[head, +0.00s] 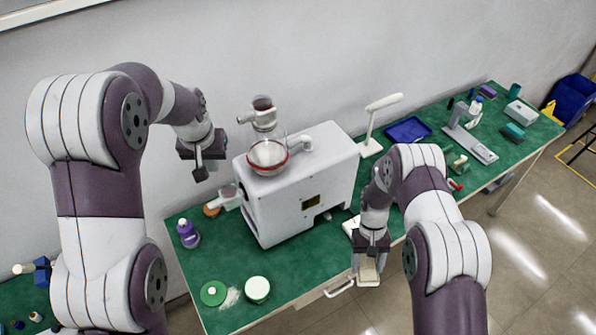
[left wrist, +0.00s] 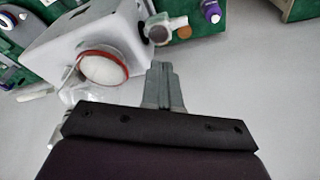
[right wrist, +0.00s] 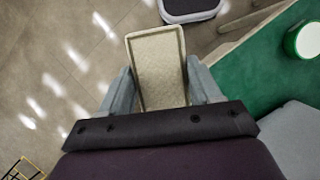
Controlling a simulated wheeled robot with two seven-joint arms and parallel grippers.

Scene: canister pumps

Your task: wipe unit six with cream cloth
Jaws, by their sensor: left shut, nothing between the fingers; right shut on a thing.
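A white boxy pump unit (head: 320,185) stands on the green bench, with a red-ringed glass vessel (head: 268,152) on top and a small dark plate on its front; I cannot read a number on it. It also shows in the left wrist view (left wrist: 60,38). My right gripper (head: 369,257) is shut on the cream cloth (right wrist: 158,65), a flat rectangular pad with a paler edge, held beyond the bench's front edge, to the right of the unit's front and over the floor. My left gripper (head: 202,170) is shut and empty, raised left of the vessel.
On the green bench top (head: 195,265), a green disc (head: 213,293), white powder and a white-lidded jar (head: 257,289) lie before the unit. A purple bottle (head: 188,234) stands left. A white lamp-like stand (head: 372,135), a blue tray (head: 407,130) and small tools are at right.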

